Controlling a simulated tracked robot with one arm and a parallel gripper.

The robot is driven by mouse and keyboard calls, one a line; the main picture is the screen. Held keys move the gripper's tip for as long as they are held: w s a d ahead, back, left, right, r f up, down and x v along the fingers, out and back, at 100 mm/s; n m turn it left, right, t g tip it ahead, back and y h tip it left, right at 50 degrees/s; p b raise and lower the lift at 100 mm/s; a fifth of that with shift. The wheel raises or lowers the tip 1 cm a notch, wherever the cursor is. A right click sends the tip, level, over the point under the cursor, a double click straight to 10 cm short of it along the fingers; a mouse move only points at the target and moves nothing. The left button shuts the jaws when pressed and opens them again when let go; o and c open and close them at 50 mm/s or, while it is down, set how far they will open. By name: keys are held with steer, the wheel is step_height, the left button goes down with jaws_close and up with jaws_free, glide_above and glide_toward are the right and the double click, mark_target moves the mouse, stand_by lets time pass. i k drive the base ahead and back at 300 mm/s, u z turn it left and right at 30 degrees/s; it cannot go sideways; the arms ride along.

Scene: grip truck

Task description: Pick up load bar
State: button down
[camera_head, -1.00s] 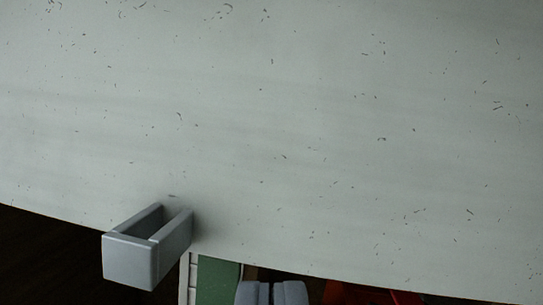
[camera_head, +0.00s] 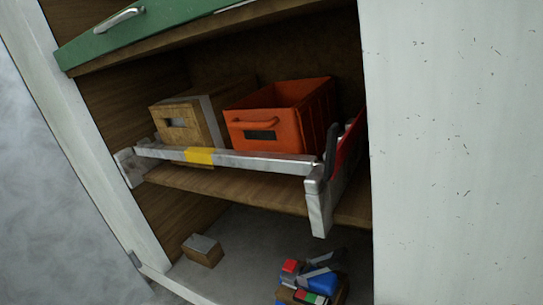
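The load bar (camera_head: 250,161) is a grey metal bar with a yellow band (camera_head: 198,156). It runs across the front of the wooden shelf, slightly tilted in the picture. Its left end (camera_head: 130,168) is by the left side frame. Its right end has a pale grey upright foot (camera_head: 318,207), with a dark lever (camera_head: 331,150) above it and a red part behind. My gripper does not show in this view, so I cannot see whether it is open or shut.
Behind the bar, an orange bin (camera_head: 280,115) and a wooden box (camera_head: 187,118) stand on the shelf (camera_head: 240,188). Below are a small brown box (camera_head: 202,251) and a colourful cluster of items (camera_head: 312,279). A green panel (camera_head: 150,27) is above; a pale wall (camera_head: 455,150) is at right.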

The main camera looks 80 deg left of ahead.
mark_target(294, 164)
steer(key=u, duration=2.05)
